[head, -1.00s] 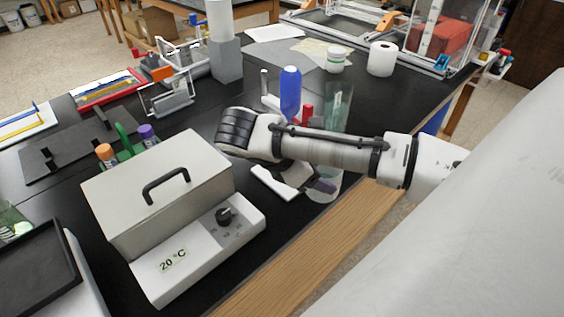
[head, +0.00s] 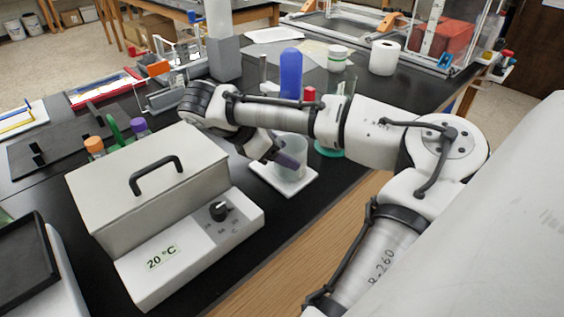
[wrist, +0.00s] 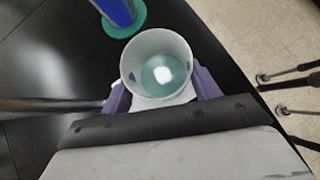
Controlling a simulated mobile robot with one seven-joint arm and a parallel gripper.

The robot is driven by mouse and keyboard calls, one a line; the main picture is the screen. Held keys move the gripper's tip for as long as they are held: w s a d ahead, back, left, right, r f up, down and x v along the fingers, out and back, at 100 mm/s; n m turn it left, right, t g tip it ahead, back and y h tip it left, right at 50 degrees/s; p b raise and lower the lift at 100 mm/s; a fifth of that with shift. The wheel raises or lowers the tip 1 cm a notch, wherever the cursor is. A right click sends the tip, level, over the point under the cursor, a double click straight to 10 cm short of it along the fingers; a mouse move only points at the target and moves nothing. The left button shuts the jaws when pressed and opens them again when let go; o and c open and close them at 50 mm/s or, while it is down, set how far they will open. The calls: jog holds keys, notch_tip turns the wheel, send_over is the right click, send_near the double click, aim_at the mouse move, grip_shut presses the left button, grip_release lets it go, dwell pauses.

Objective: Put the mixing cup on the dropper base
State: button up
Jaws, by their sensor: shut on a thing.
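The mixing cup (head: 293,150) is a clear, pale cup. In the head view it stands upright over the flat white plate that appears to be the dropper base (head: 259,183). I cannot tell whether its bottom touches the plate or hangs just above. My gripper (head: 287,158) has purple fingers and is shut on the cup. The wrist view looks down into the cup (wrist: 158,58), with a finger of my gripper (wrist: 161,90) on either side. A strip of the white base (wrist: 165,102) shows beneath it. My arm hides part of the area behind the cup.
A grey 20 °C heater box (head: 140,185) is at the left. The wooden table edge (head: 300,230) runs close in front.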

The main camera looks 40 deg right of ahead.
jog(key=shift+f, duration=0.35)
jog(key=o, duration=1)
jog(key=shift+f, duration=0.15)
jog(key=shift+a+r+p, duration=0.15)
jog(key=shift+r+p, duration=0.2)
jog(key=shift+r, duration=0.15)
jog(key=shift+p+v, duration=5.25)
jog(key=shift+v, duration=0.45)
jog(key=shift+f, duration=0.1)
